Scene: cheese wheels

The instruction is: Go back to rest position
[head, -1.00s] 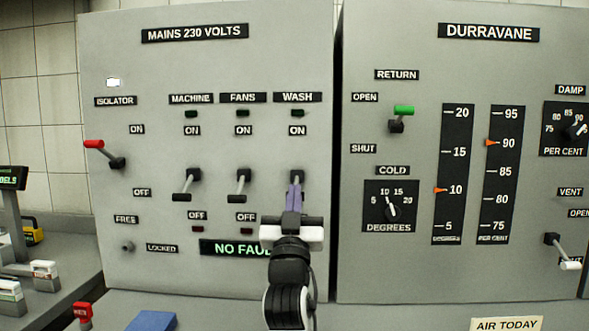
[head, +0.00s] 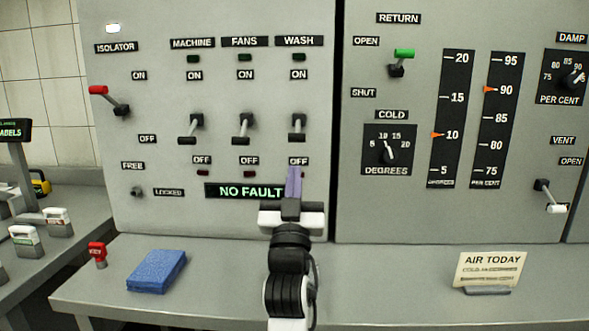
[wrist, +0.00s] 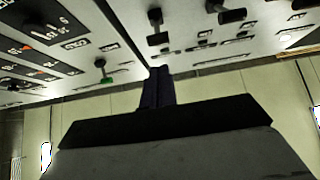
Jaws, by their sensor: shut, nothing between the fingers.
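My gripper (head: 294,183) is shut and empty in the head view, in front of the lower part of the mains panel (head: 225,222). Its fingertips overlap the area just below the wash switch (head: 298,127) and cover part of the lamp there. In the wrist view the closed fingers (wrist: 158,88) point up toward the panel. The wash, fans (head: 243,127) and machine (head: 192,128) switches all have their handles down. I cannot tell exactly how far the fingertips stand from the panel.
A grey bench (head: 390,290) runs below the panels. On it lie a blue sponge (head: 157,271) and an "AIR TODAY" card (head: 488,270). The isolator lever (head: 107,98) and the Durravane panel (head: 450,25) flank the switches.

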